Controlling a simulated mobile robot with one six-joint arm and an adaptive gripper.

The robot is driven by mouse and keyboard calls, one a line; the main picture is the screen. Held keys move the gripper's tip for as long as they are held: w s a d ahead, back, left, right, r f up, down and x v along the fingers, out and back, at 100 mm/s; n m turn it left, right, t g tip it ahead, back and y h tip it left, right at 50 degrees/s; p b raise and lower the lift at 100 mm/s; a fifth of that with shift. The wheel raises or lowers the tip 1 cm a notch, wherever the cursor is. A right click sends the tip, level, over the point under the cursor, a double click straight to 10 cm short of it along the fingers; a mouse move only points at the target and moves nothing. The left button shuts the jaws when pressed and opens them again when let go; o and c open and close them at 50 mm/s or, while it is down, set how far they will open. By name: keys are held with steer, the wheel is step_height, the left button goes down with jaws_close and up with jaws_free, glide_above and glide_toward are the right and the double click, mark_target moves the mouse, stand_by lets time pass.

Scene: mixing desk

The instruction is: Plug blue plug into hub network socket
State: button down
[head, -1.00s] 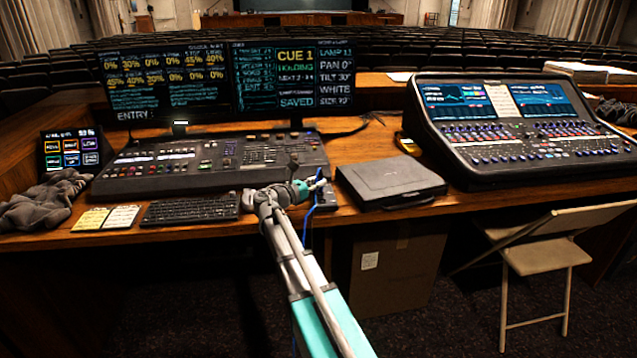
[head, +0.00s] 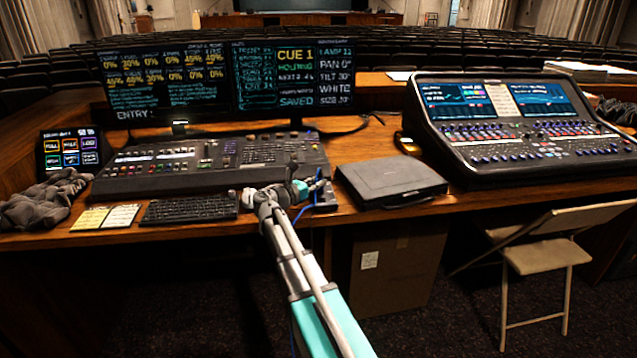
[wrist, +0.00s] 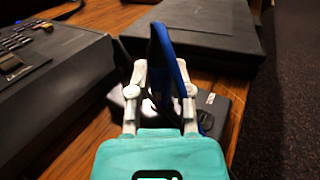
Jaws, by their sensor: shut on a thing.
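My gripper (head: 308,187) is at the front of the desk, between the lighting console and the closed black laptop-like case. In the wrist view its pale fingers (wrist: 161,88) are shut on the blue plug, whose body is mostly hidden between them. The blue cable (wrist: 181,78) arcs over the fingers and down their right side; it also shows by the gripper in the head view (head: 301,211). A small dark box, apparently the hub (wrist: 212,104), lies under and just beyond the fingers. Its network socket is hidden, and I cannot tell whether the plug touches it.
The lighting console (head: 215,163) and keyboard (head: 190,208) are left of my gripper. The black case (head: 391,181) is close on the right, with the sound mixer (head: 520,130) beyond. A cardboard box (head: 398,268) and folding chair (head: 545,255) stand below.

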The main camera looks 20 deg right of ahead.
steer(key=shift+f+b, duration=0.45)
steer(key=shift+f, duration=0.05)
stand_by(0.3)
steer(key=shift+c, duration=2.3)
jaws_free()
steer(key=shift+a, duration=0.15)
steer(key=v, duration=1.1)
steer(key=shift+s+a+r, duration=0.1)
steer(key=shift+a, duration=0.25)
steer(key=shift+s, duration=0.15)
